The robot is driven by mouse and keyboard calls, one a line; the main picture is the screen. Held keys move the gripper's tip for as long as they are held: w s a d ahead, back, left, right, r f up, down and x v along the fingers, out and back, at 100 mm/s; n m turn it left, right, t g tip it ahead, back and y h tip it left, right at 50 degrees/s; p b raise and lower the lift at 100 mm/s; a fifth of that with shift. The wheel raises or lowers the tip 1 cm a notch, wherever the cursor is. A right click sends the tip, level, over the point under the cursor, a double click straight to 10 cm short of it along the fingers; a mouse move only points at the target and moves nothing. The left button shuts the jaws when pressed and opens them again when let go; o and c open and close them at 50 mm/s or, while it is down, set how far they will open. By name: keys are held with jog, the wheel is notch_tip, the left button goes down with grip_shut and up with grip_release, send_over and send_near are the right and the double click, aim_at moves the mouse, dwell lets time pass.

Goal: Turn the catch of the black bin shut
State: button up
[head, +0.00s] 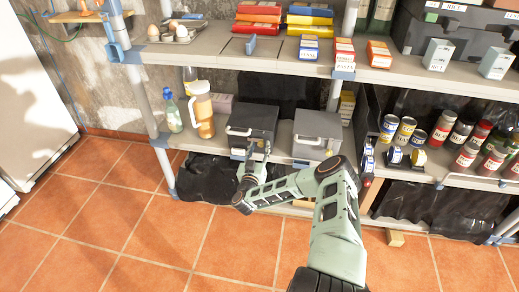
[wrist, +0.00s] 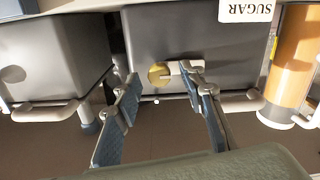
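The black bin (head: 262,117) stands on the middle shelf, left of a grey bin (head: 318,124). In the wrist view, which is upside down, the black bin (wrist: 150,40) fills the middle, with its catch, a brass disc (wrist: 158,74) with a short pale lever (wrist: 176,67) pointing right. My gripper (head: 259,147) is at the black bin's front. In the wrist view my gripper (wrist: 160,80) is open, its fingers on either side of the catch. The right fingertip overlaps the lever's end; I cannot tell if they touch. Nothing is held.
A pale bar handle (wrist: 238,105) runs across the black bin's front, partly behind my fingers. An orange jug (head: 202,112) and a bottle (head: 171,110) stand left of it. Cans (head: 405,130) stand to the right. The upper shelf (head: 205,48) overhangs the bins. The tiled floor (head: 120,240) is clear.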

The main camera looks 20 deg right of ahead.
grip_shut()
